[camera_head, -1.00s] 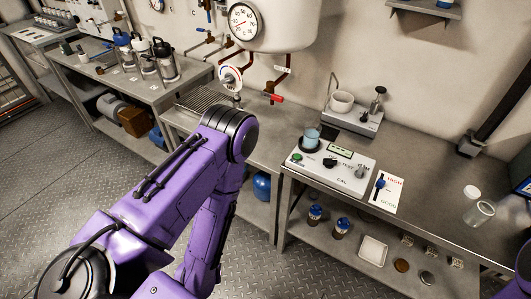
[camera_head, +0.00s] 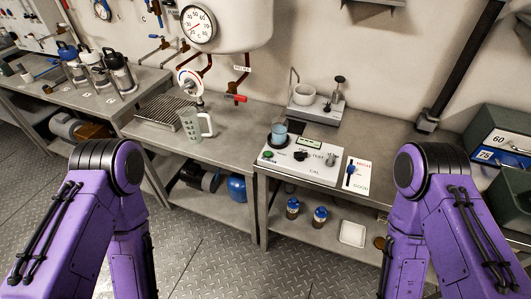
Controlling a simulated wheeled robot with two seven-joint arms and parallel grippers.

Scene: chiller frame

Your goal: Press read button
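A white test device (camera_head: 301,168) stands on the metal bench, right of centre. A green button (camera_head: 268,155) sits at its left front, with a black knob (camera_head: 300,156) and a small display (camera_head: 309,142) on its top. Its small lettering is hard to read, so I cannot tell which control is labelled read. A blue cup (camera_head: 279,130) stands on a dark round spot at the device's back left. My two purple arms come in at the lower left and lower right, both apart from the device. Both grippers are outside the view.
A clear jug (camera_head: 196,124) stands on the bench by the grated tray (camera_head: 162,111). A scale with a white bowl (camera_head: 304,94) is behind the device. A card with a blue slider (camera_head: 356,174) lies to its right. Green boxes (camera_head: 498,133) stand at the far right.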

